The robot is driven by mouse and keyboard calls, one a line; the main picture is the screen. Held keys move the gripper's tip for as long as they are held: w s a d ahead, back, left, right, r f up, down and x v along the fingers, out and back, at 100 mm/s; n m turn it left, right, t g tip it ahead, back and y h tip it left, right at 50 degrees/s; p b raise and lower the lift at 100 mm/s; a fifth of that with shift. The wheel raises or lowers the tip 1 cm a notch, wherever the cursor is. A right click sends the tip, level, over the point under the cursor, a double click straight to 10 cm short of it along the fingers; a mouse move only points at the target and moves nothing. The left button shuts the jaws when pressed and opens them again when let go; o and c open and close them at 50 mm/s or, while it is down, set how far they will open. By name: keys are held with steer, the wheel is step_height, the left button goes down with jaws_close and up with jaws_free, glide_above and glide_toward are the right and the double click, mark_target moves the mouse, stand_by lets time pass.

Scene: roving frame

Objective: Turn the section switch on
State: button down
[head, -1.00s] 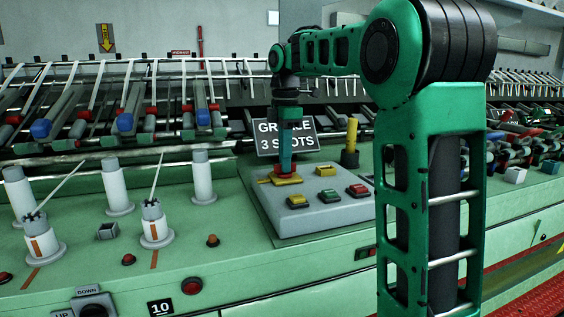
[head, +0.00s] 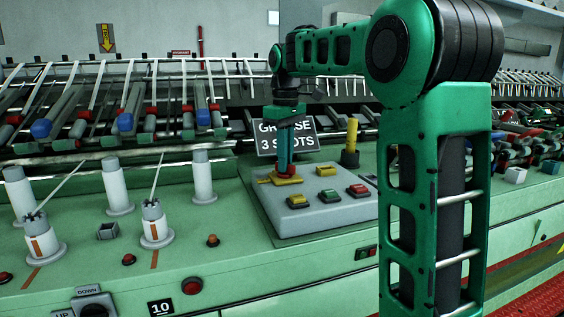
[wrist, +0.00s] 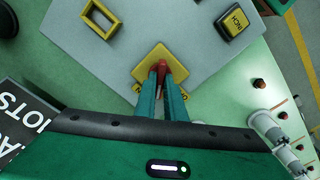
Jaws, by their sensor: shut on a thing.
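The section switch has a red handle (wrist: 161,68) on a yellow plate (wrist: 150,52), with lettering on the plate partly hidden by the fingers. My gripper (wrist: 161,75) points down at it and is shut on the red handle, one finger on each side. In the head view my gripper (head: 286,168) stands upright over the yellow plate (head: 265,181) on the grey sloped panel (head: 320,217). The handle mostly hides behind the fingers there, so its exact angle is hard to tell.
Yellow (head: 298,201), green (head: 330,196) and red (head: 358,190) buttons sit close on the panel. A "GREASE 3 SPOTS" sign (head: 303,143) stands just behind my gripper. A yellow-topped post (head: 351,140) is to the right, white posts (head: 202,177) to the left.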

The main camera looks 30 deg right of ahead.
steer(key=m, duration=0.3)
steer(key=shift+w+m, duration=0.1)
steer(key=shift+m, duration=0.2)
steer(key=shift+a+m, duration=0.1)
steer(key=shift+m, duration=1.7)
steer(key=c, duration=1.8)
jaws_free()
steer(key=shift+c, duration=0.2)
step_height(320, 180, up, 11)
steer(key=shift+f, duration=0.15)
